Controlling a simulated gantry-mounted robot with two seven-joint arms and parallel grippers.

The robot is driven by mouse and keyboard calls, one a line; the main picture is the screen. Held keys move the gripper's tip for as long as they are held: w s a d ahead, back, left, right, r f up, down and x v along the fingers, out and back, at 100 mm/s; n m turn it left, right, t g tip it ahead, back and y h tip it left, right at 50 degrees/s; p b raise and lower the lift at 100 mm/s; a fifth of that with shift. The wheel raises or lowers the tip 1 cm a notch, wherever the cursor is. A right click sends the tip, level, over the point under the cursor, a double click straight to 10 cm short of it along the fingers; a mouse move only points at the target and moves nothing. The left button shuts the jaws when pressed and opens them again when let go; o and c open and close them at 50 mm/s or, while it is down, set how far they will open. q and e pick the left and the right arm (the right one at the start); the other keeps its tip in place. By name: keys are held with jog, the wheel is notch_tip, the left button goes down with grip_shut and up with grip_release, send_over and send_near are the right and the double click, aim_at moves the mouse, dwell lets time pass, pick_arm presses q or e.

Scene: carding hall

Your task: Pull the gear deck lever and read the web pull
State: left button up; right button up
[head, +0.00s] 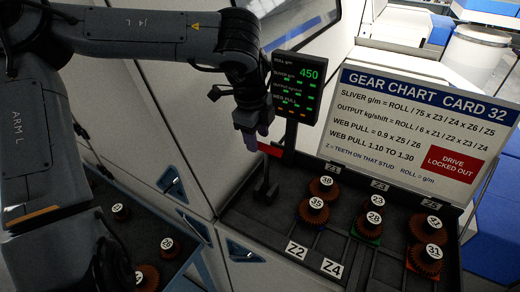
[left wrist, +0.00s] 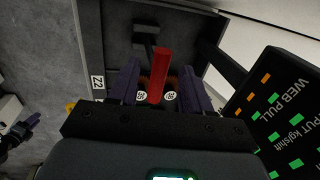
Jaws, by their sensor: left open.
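The lever's red handle (head: 270,150) stands up from the gear deck (head: 240,210). In the left wrist view the red handle (left wrist: 160,75) lies between the two fingers of my left gripper (left wrist: 160,88). Those fingers are open, with gaps beside the handle. In the head view my left gripper (head: 253,135) hangs down at the handle. The readout panel (head: 298,88) shows ROLL 450; its sliver, output and web pull lines show small marks too small to read. What seems to be my right gripper (left wrist: 22,126) is small and dark at the left wrist view's edge.
The gear chart card (head: 415,130) gives web pull 1.10 to 1.30 and has a red DRIVE LOCKED OUT label (head: 450,165). Numbered brown gears (head: 313,210) stand on the deck's right part. More gears (head: 147,275) sit in the left tray, beneath my left arm.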

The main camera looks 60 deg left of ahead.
aim_at(259, 143)
pick_arm(q)
jog(key=shift+w+a+f, duration=0.1)
jog(key=shift+w+f, duration=0.1)
jog(key=shift+f, duration=0.8)
jog(key=shift+w+a+f, duration=0.15)
jog(key=shift+f, duration=0.9)
jog(key=shift+w+a+f, duration=0.1)
jog(key=shift+w+f, duration=0.1)
jog(key=shift+f, duration=0.8)
grip_shut()
